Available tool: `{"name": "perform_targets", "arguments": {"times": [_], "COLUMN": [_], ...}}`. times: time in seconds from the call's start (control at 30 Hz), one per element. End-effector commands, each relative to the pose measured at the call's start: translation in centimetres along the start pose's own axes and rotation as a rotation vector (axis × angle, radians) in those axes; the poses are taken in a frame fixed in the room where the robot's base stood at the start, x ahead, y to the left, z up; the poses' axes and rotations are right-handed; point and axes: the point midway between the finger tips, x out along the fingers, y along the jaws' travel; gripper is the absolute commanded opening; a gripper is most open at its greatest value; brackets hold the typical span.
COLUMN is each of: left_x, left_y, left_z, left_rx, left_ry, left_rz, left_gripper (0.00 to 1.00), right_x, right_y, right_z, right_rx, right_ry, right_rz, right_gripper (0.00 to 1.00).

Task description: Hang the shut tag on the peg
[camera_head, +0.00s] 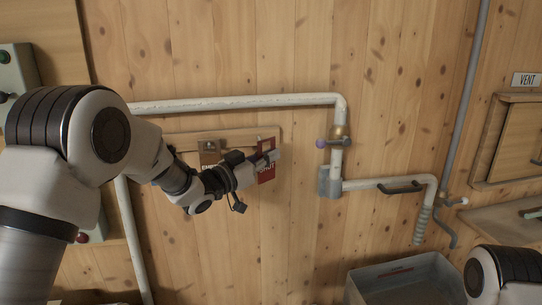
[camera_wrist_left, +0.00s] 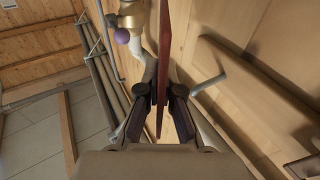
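The red tag (camera_head: 267,174), with white lettering partly covered, is upright in front of the right end of the wooden peg board (camera_head: 240,133). My left gripper (camera_head: 268,157) is shut on it. In the left wrist view the red tag (camera_wrist_left: 164,70) shows edge-on between the two fingertips (camera_wrist_left: 158,91). A grey peg (camera_wrist_left: 207,84) sticks out of the board to the right of the tag there, apart from it. In the head view I cannot make out this peg behind the tag and gripper. My right gripper is out of view.
A brown tag (camera_head: 209,154) hangs on the board left of the red one, partly hidden by my arm. White pipes (camera_head: 235,102) run above and to the right, with a brass valve with a purple knob (camera_head: 321,143). A grey bin (camera_head: 402,282) stands lower right.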

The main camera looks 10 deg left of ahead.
Motion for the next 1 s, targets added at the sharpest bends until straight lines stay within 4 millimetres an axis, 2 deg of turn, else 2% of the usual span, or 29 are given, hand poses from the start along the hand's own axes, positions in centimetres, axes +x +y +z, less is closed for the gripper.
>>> {"name": "perform_targets", "arguments": {"times": [0.73,1.0], "left_x": [2.6,3.1], "left_y": [-4.7,-5.7], "left_z": [0.7,1.6], "left_rx": [0.000,0.000], "left_ry": [0.000,0.000], "left_rz": [-0.001,-0.002], "left_gripper": [0.00,0.00], "right_x": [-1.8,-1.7], "right_y": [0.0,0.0], "right_z": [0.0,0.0], "right_rx": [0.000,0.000], "right_ry": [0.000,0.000], "right_rz": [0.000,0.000], "right_gripper": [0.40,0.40]}}
